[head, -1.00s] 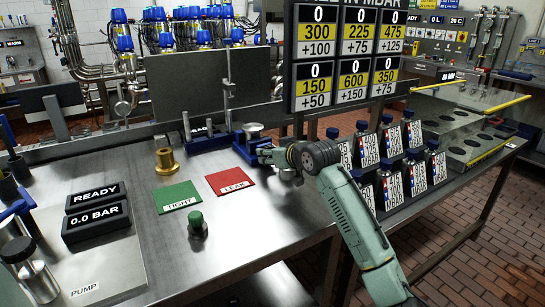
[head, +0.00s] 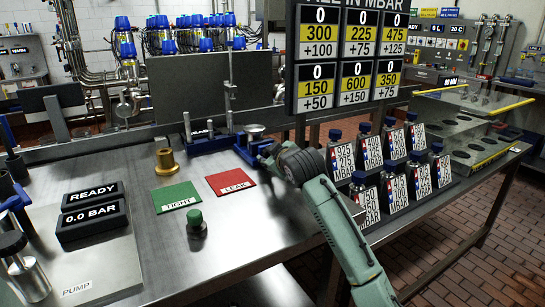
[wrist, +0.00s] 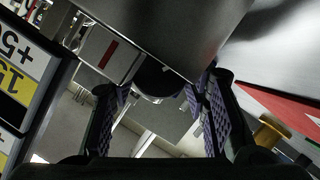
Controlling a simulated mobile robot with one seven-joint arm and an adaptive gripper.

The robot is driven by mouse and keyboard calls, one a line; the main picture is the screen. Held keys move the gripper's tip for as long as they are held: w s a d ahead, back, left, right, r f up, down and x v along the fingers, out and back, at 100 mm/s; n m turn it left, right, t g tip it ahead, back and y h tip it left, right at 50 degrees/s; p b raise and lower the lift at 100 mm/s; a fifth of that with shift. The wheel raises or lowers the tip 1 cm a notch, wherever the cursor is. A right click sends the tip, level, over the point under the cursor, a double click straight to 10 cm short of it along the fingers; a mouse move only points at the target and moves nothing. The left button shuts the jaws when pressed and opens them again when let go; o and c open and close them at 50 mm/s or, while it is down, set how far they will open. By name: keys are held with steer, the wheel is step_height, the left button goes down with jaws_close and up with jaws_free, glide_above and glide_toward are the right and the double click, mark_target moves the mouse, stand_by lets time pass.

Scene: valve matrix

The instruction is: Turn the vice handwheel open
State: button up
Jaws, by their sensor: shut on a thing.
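The blue vice (head: 243,152) stands at the back of the steel bench, right of the brass fitting. A silver round handwheel-like disc (head: 254,129) tops its right end. My gripper (head: 266,152) is at the vice's right end, just below the disc, mostly hidden behind my own wrist. In the wrist view my two purple-padded fingers (wrist: 155,92) straddle a dark rounded part under a large grey metal body (wrist: 185,35). They are closed on it, apparently the vice handwheel. The exact contact is in shadow.
A green TIGHT mat (head: 177,197) and a red LEAK mat (head: 231,182) lie in front of the vice. A brass fitting (head: 166,161) stands at left. Labelled bottles (head: 393,190) crowd the right; a pressure board (head: 347,55) hangs above.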

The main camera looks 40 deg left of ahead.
stand_by(0.3)
steer(key=o, duration=1.1)
steer(key=shift+o, duration=0.2)
